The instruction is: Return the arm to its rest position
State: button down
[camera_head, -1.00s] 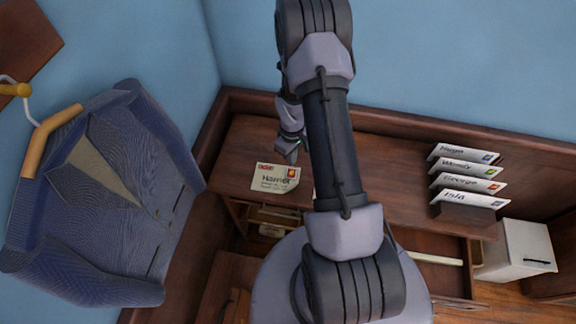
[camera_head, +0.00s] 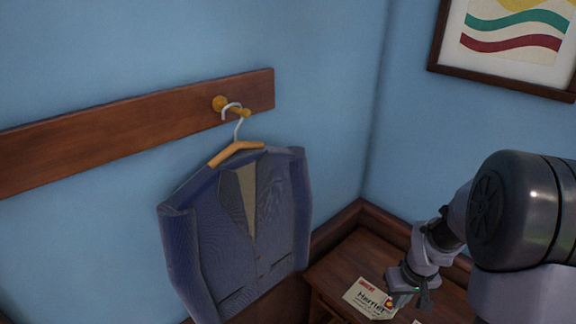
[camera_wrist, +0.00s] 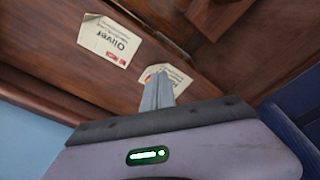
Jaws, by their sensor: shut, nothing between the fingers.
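My gripper (camera_head: 408,298) is at the lower right of the head view, above the desk (camera_head: 352,254) and close to an envelope (camera_head: 366,298) that reads "Harriet". Whether it touches that envelope cannot be told. In the wrist view my gripper (camera_wrist: 158,82) has its fingers together with nothing between them. The wrist view also shows an envelope reading "Oliver" (camera_wrist: 108,40) flat on the brown wood, and part of another envelope (camera_wrist: 180,76) just behind the fingertips.
A blue jacket (camera_head: 275,235) hangs from a peg (camera_head: 220,103) on a wall rail (camera_head: 120,132), left of the arm. A framed picture (camera_head: 520,30) is on the right wall. The blue wall between jacket and arm is bare.

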jog(key=s+a+r+m+t+b, duration=0.2)
jog(key=s+a+r+b, duration=0.35)
jog(key=a+r, duration=0.3)
jog(key=s+a+m+t+y+b, duration=0.1)
jog(key=s+a+b, duration=0.2)
jog(key=s, duration=0.4)
jog(key=s+a+r+m+t+y+b, duration=0.1)
jog(key=s+a+b, duration=0.2)
jog(key=s+a, duration=0.3)
jog(key=shift+s+a+r+m, duration=0.25)
jog(key=shift+s+m, duration=0.05)
jog(key=shift+s, duration=0.05)
